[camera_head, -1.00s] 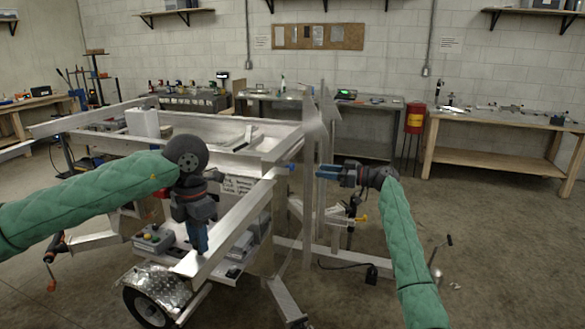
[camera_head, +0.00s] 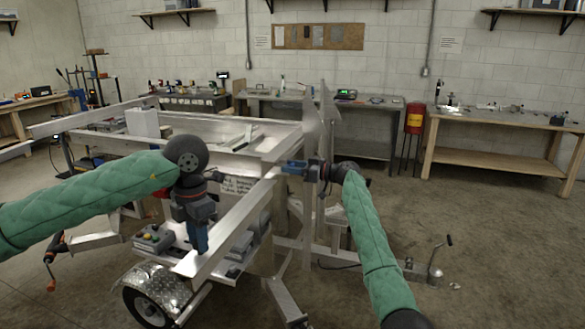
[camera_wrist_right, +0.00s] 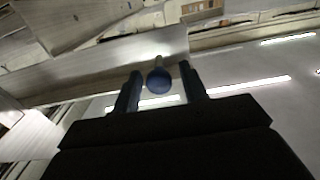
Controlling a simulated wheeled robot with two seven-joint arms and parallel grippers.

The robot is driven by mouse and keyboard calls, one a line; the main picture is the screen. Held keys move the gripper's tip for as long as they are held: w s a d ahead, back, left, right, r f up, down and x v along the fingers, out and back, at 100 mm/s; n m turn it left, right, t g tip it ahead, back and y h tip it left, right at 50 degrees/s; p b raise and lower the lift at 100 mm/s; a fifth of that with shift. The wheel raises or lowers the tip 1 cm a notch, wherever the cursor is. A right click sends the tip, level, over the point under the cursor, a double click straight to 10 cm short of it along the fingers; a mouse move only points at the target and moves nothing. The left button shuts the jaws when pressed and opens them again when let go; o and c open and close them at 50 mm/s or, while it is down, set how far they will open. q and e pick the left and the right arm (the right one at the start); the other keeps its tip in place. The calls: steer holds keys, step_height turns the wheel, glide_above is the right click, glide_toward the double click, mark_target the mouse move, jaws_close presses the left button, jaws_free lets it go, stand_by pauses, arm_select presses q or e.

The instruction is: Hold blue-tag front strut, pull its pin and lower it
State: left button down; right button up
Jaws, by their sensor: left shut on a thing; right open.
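The aluminium strut (camera_head: 236,218) slopes from near the trailer's upper corner down toward the lower left in the head view. My left gripper (camera_head: 200,250) points down and is shut on the strut near its lower end. The pin's blue round knob (camera_wrist_right: 159,82) shows in the right wrist view, on a short shaft in front of an aluminium beam. My right gripper (camera_wrist_right: 160,78) is open, with one finger on each side of the knob. In the head view the right gripper (camera_head: 286,167) hides the knob. I cannot make out a blue tag.
The trailer (camera_head: 120,115) fills the left and middle, with a wheel fender (camera_head: 160,285) below the strut. Upright aluminium plates (camera_head: 311,190) stand close beside my right gripper. A wooden workbench (camera_head: 500,155) is at the right. The floor at the right is clear.

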steer(key=shift+c, duration=0.2)
jaws_close()
steer(key=shift+v, duration=1.3)
steer(key=shift+d, duration=0.35)
steer(key=shift+o, duration=0.2)
jaws_free()
steer(key=shift+s+d, duration=0.15)
